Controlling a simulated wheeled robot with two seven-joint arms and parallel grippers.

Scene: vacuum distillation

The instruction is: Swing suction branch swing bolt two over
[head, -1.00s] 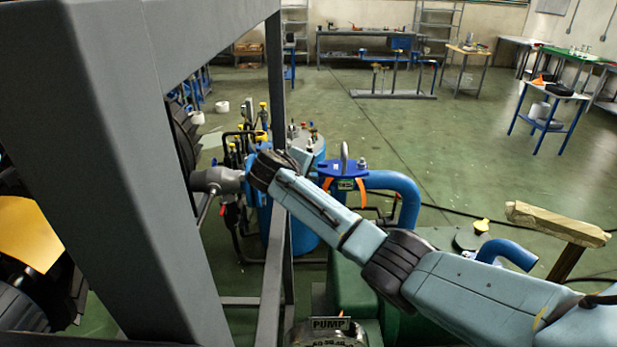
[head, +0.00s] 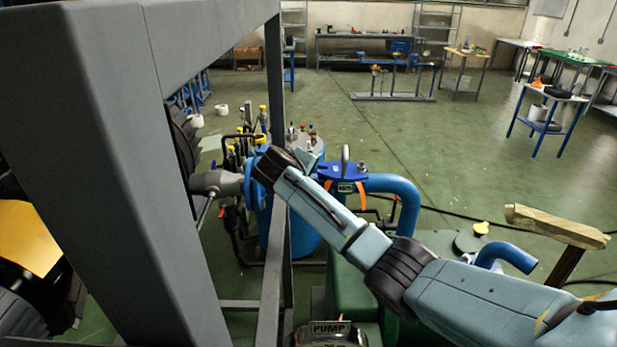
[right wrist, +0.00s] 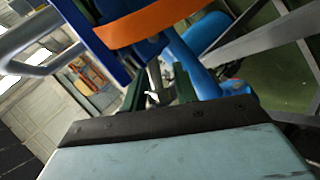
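In the head view my right arm reaches from the lower right, its dark wrist (head: 280,166) in front of the blue vessel (head: 306,232). The gripper is largely hidden there. In the right wrist view my right gripper (right wrist: 158,86) has two dark green fingers standing apart. A thin pale metal piece shows in the gap; I cannot tell whether it is the swing bolt or touches a finger. A blue part with an orange band (right wrist: 155,24) is close above the fingers. In the head view a blue cover (head: 343,171) with orange straps tops the bent blue pipe (head: 405,195). My left gripper is out of view.
A thick grey frame (head: 120,150) blocks the left side. A grey fitting (head: 216,182) sticks out beside it. A plate marked PUMP (head: 330,327) is at the bottom. A wooden post (head: 556,226) stands at right.

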